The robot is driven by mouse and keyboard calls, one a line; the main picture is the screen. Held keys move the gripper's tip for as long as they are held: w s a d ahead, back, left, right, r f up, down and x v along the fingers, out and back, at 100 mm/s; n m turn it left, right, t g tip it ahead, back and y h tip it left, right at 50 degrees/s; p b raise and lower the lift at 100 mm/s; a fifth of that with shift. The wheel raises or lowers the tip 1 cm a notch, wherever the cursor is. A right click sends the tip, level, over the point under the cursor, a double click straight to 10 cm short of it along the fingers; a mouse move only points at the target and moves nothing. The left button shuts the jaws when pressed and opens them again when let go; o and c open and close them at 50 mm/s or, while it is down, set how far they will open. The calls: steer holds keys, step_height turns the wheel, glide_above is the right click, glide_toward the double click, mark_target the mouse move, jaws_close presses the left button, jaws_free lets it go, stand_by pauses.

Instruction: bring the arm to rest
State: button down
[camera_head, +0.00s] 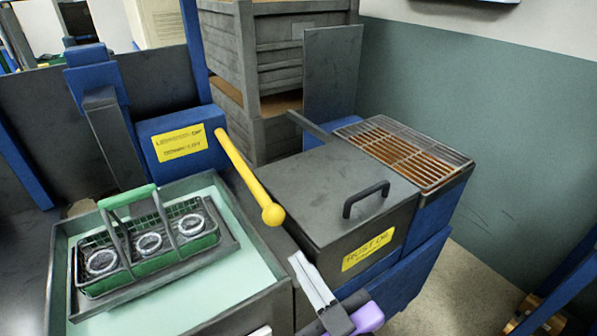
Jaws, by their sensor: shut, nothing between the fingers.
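My gripper (311,279) shows in part at the bottom of the head view, right of centre. Its pale fingers are shut and empty. They point up and to the left, in front of the dark lidded box (336,190). A dark part and a purple part (368,318) show at its base by the picture's lower edge. Most of my arm is out of view. I cannot tell whether the fingertips touch the bench beside them.
A tray (55,270) at left holds a green-handled wire basket (128,196) with three metal rings. A yellow lever (245,172) slants between tray and box. A grate (405,150) lies behind the box. Stacked crates (228,60) stand behind. Floor shows at lower right.

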steer(key=s+d+f+m+t+h+p, duration=0.1)
steer(key=s+d+f+m+t+h, duration=0.15)
steer(key=s+d+m+h, duration=0.6)
steer(key=s+d+f+g+p, duration=0.1)
steer(key=s+d, duration=0.4)
steer(key=s, duration=0.5)
steer(key=s+d+f+g+p, duration=0.2)
steer(key=s+d, duration=0.4)
steer(key=s, duration=0.5)
steer(key=shift+f+m+g+h, duration=0.45)
steer(key=shift+f, duration=0.15)
